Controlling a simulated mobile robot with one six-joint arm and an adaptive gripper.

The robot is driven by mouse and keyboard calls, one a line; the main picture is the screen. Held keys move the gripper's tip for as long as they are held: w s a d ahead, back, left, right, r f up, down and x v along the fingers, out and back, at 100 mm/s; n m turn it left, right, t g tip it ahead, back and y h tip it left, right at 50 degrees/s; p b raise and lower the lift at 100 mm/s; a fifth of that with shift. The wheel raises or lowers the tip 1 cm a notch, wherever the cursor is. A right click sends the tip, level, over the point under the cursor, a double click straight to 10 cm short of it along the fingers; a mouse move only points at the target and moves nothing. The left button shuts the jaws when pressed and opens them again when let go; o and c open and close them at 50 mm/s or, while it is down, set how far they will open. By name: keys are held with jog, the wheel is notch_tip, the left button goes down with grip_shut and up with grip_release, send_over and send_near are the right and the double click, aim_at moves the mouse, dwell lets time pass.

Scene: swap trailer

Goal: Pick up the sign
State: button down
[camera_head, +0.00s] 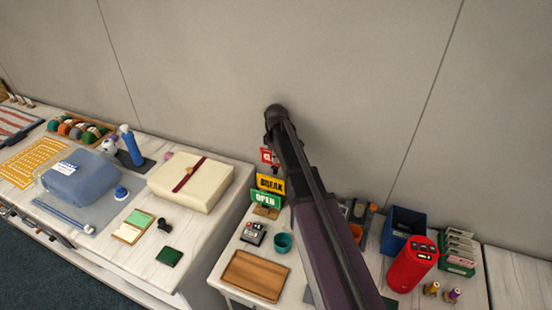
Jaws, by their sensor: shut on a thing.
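A small red sign (266,156) with white marks shows at the left edge of my arm, its right side hidden. It is above a yellow sign (270,184) reading BREAK and a green sign (265,199) reading OPEN, which stand one before the other on a small wooden base (265,212). My gripper (269,144) is at the top of the red sign, beside the dark end of my arm. It is shut on the red sign; its fingertips are small and mostly hidden.
A wooden tray (255,276), a teal cup (283,242) and a small grey device (252,233) are near the signs. A blue bin (403,230) and a red cylinder (412,266) stand right of my arm. A cream box (191,184) is on the left table. The wall behind is bare.

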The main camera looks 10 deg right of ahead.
jog(key=shift+r+p, duration=1.2)
jog(key=shift+r, duration=0.4)
